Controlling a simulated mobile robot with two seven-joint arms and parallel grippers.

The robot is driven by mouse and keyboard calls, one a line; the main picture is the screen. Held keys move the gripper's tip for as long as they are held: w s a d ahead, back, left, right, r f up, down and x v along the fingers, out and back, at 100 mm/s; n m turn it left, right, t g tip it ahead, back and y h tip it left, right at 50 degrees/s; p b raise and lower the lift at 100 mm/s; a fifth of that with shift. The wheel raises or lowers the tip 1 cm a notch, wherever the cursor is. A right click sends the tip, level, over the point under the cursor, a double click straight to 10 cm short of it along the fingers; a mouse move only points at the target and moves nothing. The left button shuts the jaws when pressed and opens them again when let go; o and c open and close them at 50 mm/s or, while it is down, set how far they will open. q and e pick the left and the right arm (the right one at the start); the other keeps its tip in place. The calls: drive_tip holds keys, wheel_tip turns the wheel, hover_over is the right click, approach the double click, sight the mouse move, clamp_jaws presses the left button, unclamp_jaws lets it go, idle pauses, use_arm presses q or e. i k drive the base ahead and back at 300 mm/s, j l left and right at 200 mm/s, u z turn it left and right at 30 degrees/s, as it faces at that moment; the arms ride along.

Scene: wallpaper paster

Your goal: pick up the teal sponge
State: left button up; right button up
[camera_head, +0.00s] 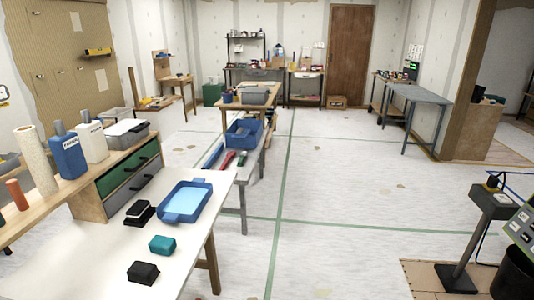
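The teal sponge (162,245) is a small block lying on the white worktable (70,250) at the lower left. A black block (143,272) lies in front of it, and black items (139,212) lie behind it, to the left. A blue tray (186,201) with a light blue inside sits behind the sponge, to the right. Neither of my grippers shows in the head view.
Blue and white bottles (68,150) and a pale roll (35,158) stand on a wooden shelf beside green-fronted drawers (127,180). A second table with a blue bin (243,133) stands beyond. The floor (340,210) to the right is mostly open. A dark stand (480,235) is at the lower right.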

sight(159, 245)
drive_tip(key=i+l, duration=0.3)
drive_tip(key=l, duration=0.15)
drive_tip(key=i+l+u, duration=0.1)
drive_tip(key=i+l, duration=0.2)
drive_tip(key=l, duration=0.15)
drive_tip(key=i+l, duration=0.3)
drive_tip(key=l, duration=0.15)
drive_tip(key=u, duration=1.45)
